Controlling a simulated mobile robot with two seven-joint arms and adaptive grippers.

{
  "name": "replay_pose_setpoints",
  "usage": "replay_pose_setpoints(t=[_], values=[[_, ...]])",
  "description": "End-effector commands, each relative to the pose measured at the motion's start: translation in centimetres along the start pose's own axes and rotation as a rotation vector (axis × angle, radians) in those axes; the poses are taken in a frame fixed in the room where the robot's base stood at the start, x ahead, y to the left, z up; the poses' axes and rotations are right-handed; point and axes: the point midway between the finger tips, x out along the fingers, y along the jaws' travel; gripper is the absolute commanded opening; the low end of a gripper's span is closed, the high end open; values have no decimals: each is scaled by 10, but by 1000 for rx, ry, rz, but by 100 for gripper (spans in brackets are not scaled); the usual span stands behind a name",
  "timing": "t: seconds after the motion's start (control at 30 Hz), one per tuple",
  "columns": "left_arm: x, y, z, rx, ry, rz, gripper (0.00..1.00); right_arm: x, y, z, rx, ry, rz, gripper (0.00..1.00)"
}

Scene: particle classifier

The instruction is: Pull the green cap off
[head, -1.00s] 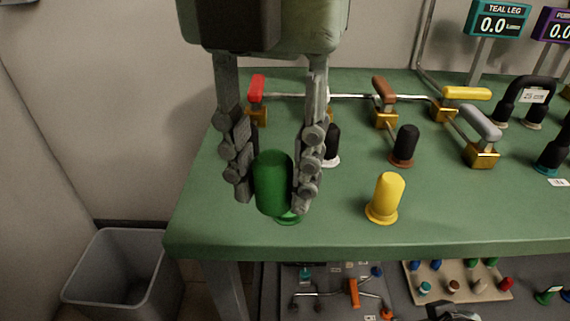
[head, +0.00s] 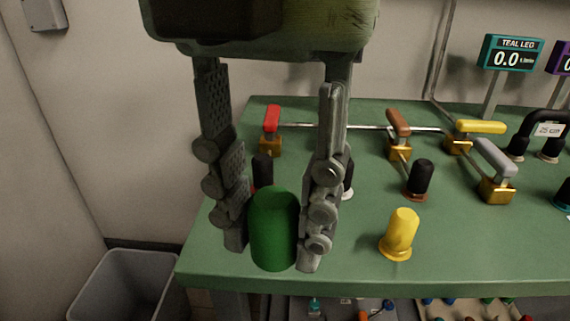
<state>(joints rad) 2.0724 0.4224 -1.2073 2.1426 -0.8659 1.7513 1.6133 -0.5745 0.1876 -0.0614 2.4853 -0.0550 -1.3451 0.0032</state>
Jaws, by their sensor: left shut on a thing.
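The green cap (head: 274,230) is a dark green cylinder with a rounded top, near the front left of the green table. My left gripper (head: 273,238) comes down from above, with one finger on each side of the cap, and is shut on it. The cap looks larger and nearer than the other caps. The green base that showed under it is not visible now, so I cannot tell whether it is hidden behind the cap. My right gripper is not in view.
A yellow cap (head: 400,232) stands to the right on the green table (head: 350,275). Black caps, one of them (head: 420,178) behind the yellow one, and valves with red (head: 271,118), brown and yellow handles stand further back. A grey bin (head: 130,285) is at the lower left.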

Motion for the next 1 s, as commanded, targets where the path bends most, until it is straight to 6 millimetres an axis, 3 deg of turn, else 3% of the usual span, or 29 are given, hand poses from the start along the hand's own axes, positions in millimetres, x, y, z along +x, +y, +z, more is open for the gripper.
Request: replay_pose_setpoints(t=[0.7,1.0], values=[[-38,0,0,0,-1,0,6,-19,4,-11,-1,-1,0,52],[-38,0,0,1,0,0,6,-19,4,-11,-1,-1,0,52]])
